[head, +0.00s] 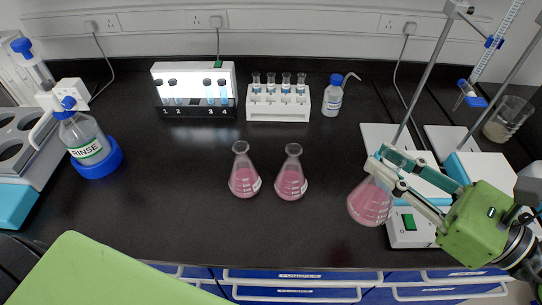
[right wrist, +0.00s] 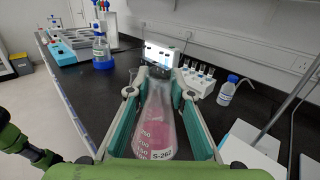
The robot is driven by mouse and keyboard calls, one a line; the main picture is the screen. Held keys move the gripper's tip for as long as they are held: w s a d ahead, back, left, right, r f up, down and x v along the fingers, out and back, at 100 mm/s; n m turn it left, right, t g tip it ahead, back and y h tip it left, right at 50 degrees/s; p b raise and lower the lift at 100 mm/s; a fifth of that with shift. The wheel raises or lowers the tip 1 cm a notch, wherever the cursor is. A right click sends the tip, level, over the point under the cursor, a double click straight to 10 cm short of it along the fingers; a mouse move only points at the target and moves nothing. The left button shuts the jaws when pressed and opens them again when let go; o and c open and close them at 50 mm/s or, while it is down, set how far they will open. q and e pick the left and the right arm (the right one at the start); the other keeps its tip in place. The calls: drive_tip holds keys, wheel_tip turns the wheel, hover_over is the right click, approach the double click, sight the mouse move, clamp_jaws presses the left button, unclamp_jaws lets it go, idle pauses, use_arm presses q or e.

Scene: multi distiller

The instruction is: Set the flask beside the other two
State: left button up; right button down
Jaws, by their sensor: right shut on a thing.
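Two conical flasks with pink liquid, a left flask (head: 245,181) and a right flask (head: 291,183), stand upright side by side on the black bench in the head view. My right gripper (head: 386,168) is shut on a third pink flask (head: 369,204), to the right of that pair, at the left edge of a white stirrer base. In the right wrist view, the fingers of my right gripper (right wrist: 156,92) flank the held flask (right wrist: 157,125), whose label reads S-262. The gripper hides its neck in the head view. My left gripper is not in view.
Bare bench lies between the pair and the held flask. Behind are a lit numbered rack (head: 195,90), a white vial rack (head: 278,102) and a wash bottle (head: 332,97). A RINSE bottle (head: 88,140) stands left; a stirrer base (head: 405,226) with stand rods is right.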

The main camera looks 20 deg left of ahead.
drive_tip(key=shift+w+f+p, duration=0.15)
drive_tip(key=shift+w+p, duration=0.15)
drive_tip(key=shift+w, duration=0.4)
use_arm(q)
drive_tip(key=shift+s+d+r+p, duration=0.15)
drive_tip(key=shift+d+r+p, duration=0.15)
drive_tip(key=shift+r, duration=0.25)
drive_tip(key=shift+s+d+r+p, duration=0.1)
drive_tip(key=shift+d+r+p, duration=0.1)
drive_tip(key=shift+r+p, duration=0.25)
use_arm(e)
drive_tip(key=w+a+f, duration=0.5)
drive_tip(key=w+f, duration=0.6)
drive_tip(key=f, duration=0.1)
drive_tip(key=shift+w+f, duration=0.2)
drive_tip(key=shift+f, duration=0.1)
drive_tip(key=shift+f, duration=0.2)
drive_tip(key=c, duration=1.8)
unclamp_jaws()
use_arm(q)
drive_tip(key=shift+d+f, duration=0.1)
